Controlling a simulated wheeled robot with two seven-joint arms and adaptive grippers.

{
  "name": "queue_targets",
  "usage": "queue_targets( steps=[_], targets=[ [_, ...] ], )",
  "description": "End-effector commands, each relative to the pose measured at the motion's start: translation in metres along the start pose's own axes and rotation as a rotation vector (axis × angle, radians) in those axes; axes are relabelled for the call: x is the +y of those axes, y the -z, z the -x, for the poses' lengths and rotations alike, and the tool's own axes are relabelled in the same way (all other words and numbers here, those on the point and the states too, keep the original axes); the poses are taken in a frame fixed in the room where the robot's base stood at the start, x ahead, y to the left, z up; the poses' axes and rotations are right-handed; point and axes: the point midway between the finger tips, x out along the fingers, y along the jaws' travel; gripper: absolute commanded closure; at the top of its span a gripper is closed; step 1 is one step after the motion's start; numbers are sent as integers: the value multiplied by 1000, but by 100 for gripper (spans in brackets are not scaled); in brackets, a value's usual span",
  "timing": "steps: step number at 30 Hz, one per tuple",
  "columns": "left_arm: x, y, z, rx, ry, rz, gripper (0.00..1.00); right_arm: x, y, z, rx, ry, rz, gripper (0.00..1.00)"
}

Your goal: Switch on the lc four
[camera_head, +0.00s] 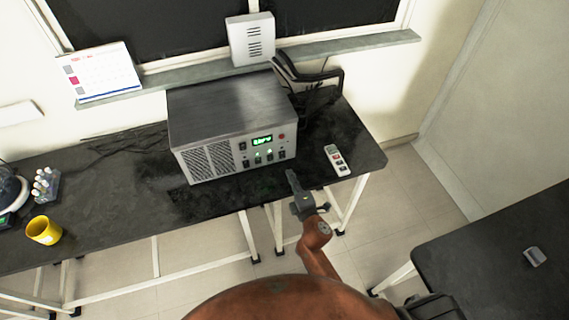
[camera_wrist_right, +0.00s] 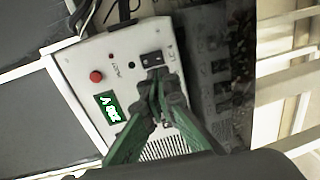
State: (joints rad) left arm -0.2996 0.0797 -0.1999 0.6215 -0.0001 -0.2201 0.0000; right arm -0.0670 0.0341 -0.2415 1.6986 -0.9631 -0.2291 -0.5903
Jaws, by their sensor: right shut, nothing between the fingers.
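A metal box with a grey top and pale front (camera_head: 230,110) stands on the black bench. Its front has a lit green display (camera_head: 262,140), a red button (camera_head: 281,136) and several small dark switches (camera_head: 270,157), some beside green lights. I cannot read any label as LC four. My right gripper (camera_head: 291,176) is shut and empty, just in front of the box's lower right. In the wrist view, the shut fingertips (camera_wrist_right: 157,84) are close to a black switch (camera_wrist_right: 152,58); I cannot tell if they touch. The red button (camera_wrist_right: 96,76) and display (camera_wrist_right: 109,106) lie left. My left gripper is not in view.
A white remote-like device (camera_head: 337,160) lies right of the box, and a black chair-like object (camera_head: 313,88) is behind it. A yellow mug (camera_head: 43,230) and a vial rack (camera_head: 45,184) are at the left. Another dark table (camera_head: 495,265) is at lower right.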

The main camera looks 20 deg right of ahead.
Motion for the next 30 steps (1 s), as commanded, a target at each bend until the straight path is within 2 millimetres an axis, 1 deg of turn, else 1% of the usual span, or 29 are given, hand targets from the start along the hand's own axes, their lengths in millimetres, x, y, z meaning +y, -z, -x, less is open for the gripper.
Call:
queue_targets(
  steps=[1,6,9,12,17,26,30],
  targets=[
    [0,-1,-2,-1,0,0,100,0,0,-12,1,-2,0,100],
    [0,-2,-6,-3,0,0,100,-1,0,-44,0,0,0,100],
    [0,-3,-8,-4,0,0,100,0,0,-58,0,0,0,100],
    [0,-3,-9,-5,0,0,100,-1,0,-67,0,0,0,100],
    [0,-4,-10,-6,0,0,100,-1,0,-73,0,1,-1,100],
    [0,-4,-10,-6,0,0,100,0,0,-73,0,1,-1,100],
    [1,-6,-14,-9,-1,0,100,-2,3,-75,4,-5,-1,100]
  ],
)
